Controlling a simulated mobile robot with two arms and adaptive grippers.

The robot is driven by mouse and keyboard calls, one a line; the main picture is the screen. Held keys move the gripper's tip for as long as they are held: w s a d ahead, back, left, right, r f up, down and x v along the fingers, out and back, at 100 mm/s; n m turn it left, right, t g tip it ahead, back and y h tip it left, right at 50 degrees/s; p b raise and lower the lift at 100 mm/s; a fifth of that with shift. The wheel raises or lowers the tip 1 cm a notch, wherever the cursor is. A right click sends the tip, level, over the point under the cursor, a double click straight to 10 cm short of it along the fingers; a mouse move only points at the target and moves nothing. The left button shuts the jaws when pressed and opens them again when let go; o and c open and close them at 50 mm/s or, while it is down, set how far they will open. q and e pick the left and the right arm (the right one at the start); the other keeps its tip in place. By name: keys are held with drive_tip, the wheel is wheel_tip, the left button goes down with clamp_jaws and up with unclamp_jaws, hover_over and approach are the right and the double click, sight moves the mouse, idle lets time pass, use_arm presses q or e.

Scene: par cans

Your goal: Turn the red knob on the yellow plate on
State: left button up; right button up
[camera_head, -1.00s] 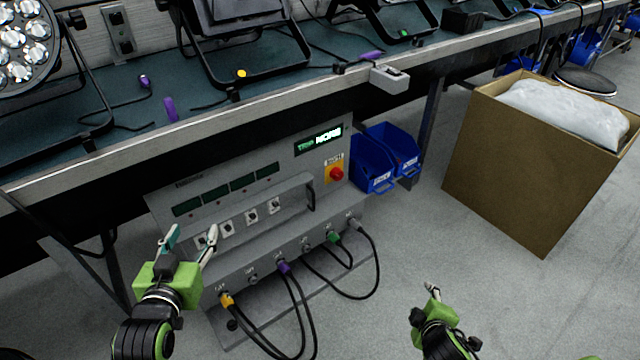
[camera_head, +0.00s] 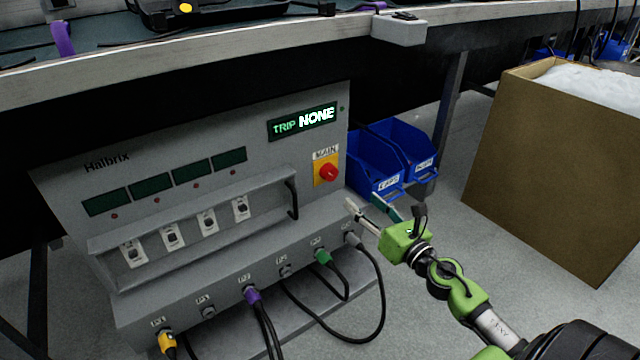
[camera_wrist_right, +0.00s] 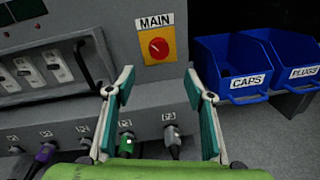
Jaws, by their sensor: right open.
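The red knob (camera_head: 328,172) sits on the yellow plate (camera_head: 320,181) under a MAIN label, at the right end of the grey panel (camera_head: 200,215). The display (camera_head: 303,121) above it reads TRIP NONE. In the right wrist view the red knob (camera_wrist_right: 158,48) on the yellow plate (camera_wrist_right: 150,59) is straight ahead, between and beyond the fingers, with a pale mark on it. My right gripper (camera_head: 368,205) is open and empty, below and right of the knob and apart from it. It also shows in the right wrist view (camera_wrist_right: 160,90). My left gripper is out of view.
Blue bins (camera_head: 372,165) stand just right of the panel. A cardboard box (camera_head: 540,165) is farther right. A handle bar (camera_head: 292,198) juts out left of the plate. Cables with a green plug (camera_head: 322,257) and others hang below. The bench edge (camera_head: 200,50) overhangs above.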

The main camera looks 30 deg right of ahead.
sight(332, 174)
drive_tip(key=w+b, duration=0.1)
drive_tip(key=w, duration=1.3)
drive_tip(key=shift+a+b, duration=0.15)
drive_tip(key=shift+b, duration=0.15)
drive_tip(key=c, duration=1.1)
